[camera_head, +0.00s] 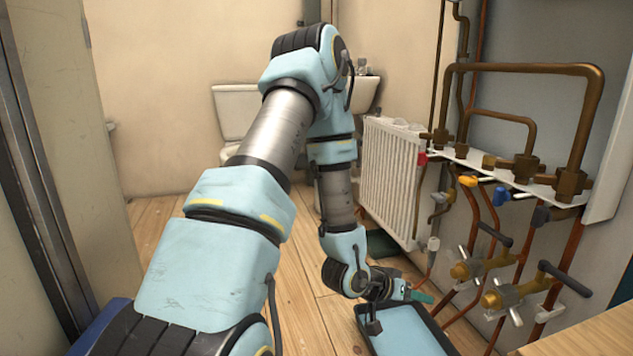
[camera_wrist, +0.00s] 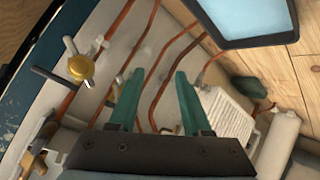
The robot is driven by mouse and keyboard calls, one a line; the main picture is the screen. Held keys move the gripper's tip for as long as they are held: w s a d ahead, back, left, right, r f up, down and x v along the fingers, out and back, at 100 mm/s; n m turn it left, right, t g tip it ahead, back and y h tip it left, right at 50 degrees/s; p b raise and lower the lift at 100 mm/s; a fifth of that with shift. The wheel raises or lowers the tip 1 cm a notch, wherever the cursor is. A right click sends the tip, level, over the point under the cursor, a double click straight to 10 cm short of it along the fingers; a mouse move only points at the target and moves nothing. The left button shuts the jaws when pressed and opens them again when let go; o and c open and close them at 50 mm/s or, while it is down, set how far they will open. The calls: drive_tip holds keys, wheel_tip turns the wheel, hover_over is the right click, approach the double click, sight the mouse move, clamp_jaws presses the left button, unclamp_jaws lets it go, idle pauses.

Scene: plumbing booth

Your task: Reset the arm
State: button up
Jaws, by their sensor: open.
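My gripper (camera_wrist: 154,100) shows in the wrist view as two green fingers held well apart, with nothing between them. In the head view my arm reaches forward and down, and my gripper (camera_head: 420,297) is low at the right, above or beside a blue tray (camera_head: 402,335) on the floor. The same tray shows in the wrist view (camera_wrist: 245,20) at the top right, apart from the fingers. The exact gap between gripper and tray cannot be told.
Brass valves (camera_head: 500,295) and copper pipes (camera_head: 477,235) run along the wall right of my gripper. A white radiator (camera_head: 388,180) stands behind. A dark green object (camera_head: 382,243) lies on the floor near it. A toilet (camera_head: 236,110) is at the back. Wooden floor (camera_head: 305,315) is open at centre.

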drive_tip(key=w+a+r+n+y+p, duration=0.15)
drive_tip(key=a+r+y, duration=0.25)
drive_tip(key=a, duration=0.5)
drive_tip(key=w+a+r+n+y, duration=0.1)
drive_tip(key=w+a+r+y, duration=0.3)
drive_tip(key=a, duration=0.5)
drive_tip(key=s+a+r+n+g+y+p, duration=0.2)
drive_tip(key=s+a+r+n+g, duration=0.15)
drive_tip(key=s+a+r, duration=0.7)
wheel_tip(320, 180, up, 38)
drive_tip(key=p, duration=3.8)
drive_tip(key=shift+a+t, duration=0.35)
drive_tip(key=shift+a, duration=0.05)
